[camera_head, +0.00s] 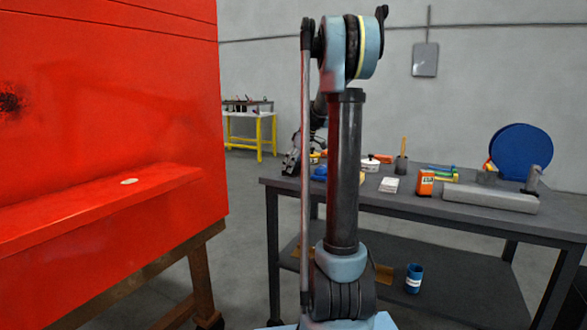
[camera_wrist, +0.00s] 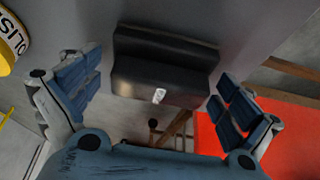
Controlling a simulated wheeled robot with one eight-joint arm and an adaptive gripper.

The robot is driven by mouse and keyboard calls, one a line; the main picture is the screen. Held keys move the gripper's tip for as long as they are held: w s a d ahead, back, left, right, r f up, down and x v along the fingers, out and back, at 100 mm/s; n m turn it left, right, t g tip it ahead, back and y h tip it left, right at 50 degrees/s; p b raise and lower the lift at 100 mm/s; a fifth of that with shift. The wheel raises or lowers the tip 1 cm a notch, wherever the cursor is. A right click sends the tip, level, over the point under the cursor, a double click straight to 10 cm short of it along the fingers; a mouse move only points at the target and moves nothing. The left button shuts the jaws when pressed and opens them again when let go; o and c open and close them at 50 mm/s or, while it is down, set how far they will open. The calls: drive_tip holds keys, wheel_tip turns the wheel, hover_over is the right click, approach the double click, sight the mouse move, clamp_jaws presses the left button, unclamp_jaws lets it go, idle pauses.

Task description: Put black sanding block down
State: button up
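The black sanding block (camera_wrist: 165,82) is in the wrist view, with a stepped shape and a small white mark on its near face. It appears to rest on the grey tabletop (camera_wrist: 255,25), close to its edge. My gripper (camera_wrist: 160,88) has its two blue-padded fingers spread on either side of the block, with a narrow gap visible at the left; contact at the right is hard to judge. In the head view my gripper (camera_head: 292,162) is at the left end of the grey workbench (camera_head: 400,198), partly behind my arm. I cannot make out the block there.
The bench holds an orange container (camera_head: 425,182), a white box (camera_head: 389,185), a grey bar (camera_head: 490,198) and a blue disc (camera_head: 521,150). A yellow can (camera_wrist: 12,42) lies left of my gripper.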

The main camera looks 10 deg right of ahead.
drive_tip(key=shift+r, duration=0.1)
drive_tip(key=v, duration=1.2)
drive_tip(key=s+a+f+m+h, duration=0.1)
drive_tip(key=s+f+m, duration=0.15)
drive_tip(key=s, duration=0.45)
drive_tip(key=s+a+f+m, duration=0.1)
drive_tip(key=s+a+f, duration=0.15)
drive_tip(key=s, duration=0.55)
drive_tip(key=s+a+f+m+h, duration=0.1)
drive_tip(key=s+f+m, duration=0.1)
drive_tip(key=s+f, duration=0.35)
drive_tip(key=s+f+m, duration=0.2)
drive_tip(key=s+f, duration=0.6)
drive_tip(key=s, duration=0.2)
drive_tip(key=s+d+f+m+h, duration=0.1)
drive_tip(key=s+f+m, duration=0.2)
drive_tip(key=s+f, duration=0.5)
drive_tip(key=s, duration=0.3)
drive_tip(key=shift+f+h, duration=0.15)
drive_tip(key=shift+h, duration=0.15)
